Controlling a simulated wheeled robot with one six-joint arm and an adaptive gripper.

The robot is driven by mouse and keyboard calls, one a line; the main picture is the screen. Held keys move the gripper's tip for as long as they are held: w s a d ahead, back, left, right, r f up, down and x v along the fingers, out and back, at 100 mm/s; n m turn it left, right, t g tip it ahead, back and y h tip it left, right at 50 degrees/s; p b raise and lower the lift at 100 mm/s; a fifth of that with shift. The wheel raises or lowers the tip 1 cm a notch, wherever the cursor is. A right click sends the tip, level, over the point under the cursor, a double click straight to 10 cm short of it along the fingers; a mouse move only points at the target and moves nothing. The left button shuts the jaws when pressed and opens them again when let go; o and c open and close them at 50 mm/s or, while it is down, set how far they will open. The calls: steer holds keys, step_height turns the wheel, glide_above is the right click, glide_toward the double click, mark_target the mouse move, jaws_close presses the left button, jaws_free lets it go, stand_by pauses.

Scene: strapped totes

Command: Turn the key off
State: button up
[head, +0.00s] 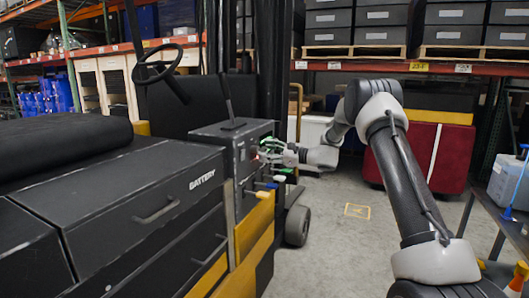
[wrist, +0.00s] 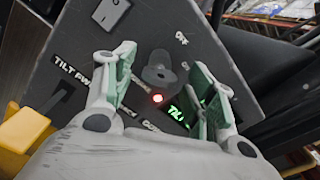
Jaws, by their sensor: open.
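The key switch (wrist: 163,68), a dark round piece with a raised grip, sits on the grey control panel (wrist: 75,50) in the wrist view. A lit red lamp (wrist: 157,98) is just below it, and a green lit display (wrist: 177,114) is below right. My gripper (wrist: 164,58) is open, with one green-padded finger on each side of the key. I cannot tell whether either finger touches it. In the head view my gripper (head: 268,150) is at the front of the dark panel (head: 232,138); the key cannot be made out there.
A rocker switch (wrist: 110,13) is on the panel, upper left. In the head view, levers with coloured knobs (head: 267,185) stand below my gripper. The steering wheel (head: 160,63) and battery box (head: 130,200) are to the left. Open floor (head: 335,240) lies right of the truck.

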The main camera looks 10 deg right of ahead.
steer(key=shift+w+a, duration=0.4)
steer(key=shift+a, duration=0.2)
jaws_close()
steer(key=shift+n, duration=0.5)
steer(key=n, duration=0.4)
steer(key=shift+n, duration=0.4)
steer(key=n, duration=0.6)
stand_by(0.4)
